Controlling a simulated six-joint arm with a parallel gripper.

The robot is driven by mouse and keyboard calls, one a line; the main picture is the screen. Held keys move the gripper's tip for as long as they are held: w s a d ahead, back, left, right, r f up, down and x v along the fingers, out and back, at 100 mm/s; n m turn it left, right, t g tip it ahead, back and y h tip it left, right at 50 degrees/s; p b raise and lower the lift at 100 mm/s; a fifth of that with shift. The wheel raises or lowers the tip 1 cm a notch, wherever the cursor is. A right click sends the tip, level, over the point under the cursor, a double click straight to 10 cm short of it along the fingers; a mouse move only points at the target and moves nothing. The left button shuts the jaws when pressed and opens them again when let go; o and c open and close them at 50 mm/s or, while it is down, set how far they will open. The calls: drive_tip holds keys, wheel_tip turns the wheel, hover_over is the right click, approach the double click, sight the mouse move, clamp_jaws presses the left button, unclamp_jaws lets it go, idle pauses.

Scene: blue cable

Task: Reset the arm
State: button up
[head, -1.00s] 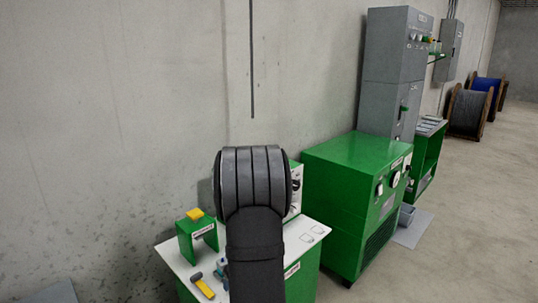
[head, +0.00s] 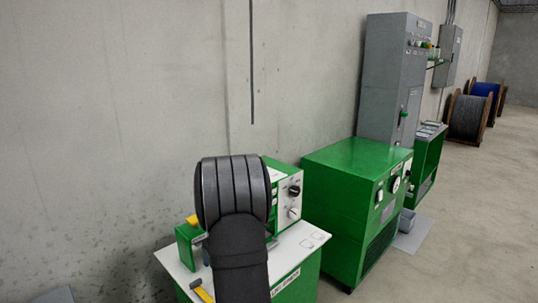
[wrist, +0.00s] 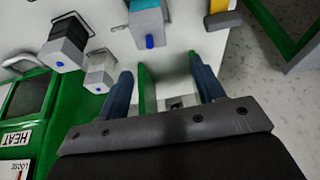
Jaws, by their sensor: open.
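In the wrist view, my gripper (wrist: 166,85) is open, its two blue-grey fingers apart over the white bench top (wrist: 100,25). A green strip and a small pale block show between the fingers; I cannot tell how far below they are. In the head view my dark arm stands in front of the bench and hides the gripper and part of the bench. No blue cable shows near the gripper.
Near the fingers are grey blocks (wrist: 64,52) with blue tips, a teal block (wrist: 147,18) and a green HEAT unit (wrist: 30,110). In the head view, a green knobbed box (head: 287,196), yellow-handled tool (head: 202,291) and green cabinet (head: 350,190) stand close.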

drive_tip(key=v, duration=1)
drive_tip(key=x, duration=1.6)
drive_tip(key=shift+f, duration=0.25)
drive_tip(key=shift+s+d+f, duration=0.15)
drive_tip(key=shift+d+f, duration=0.1)
drive_tip(key=shift+s+d+r, duration=0.1)
drive_tip(key=shift+s+d, duration=0.45)
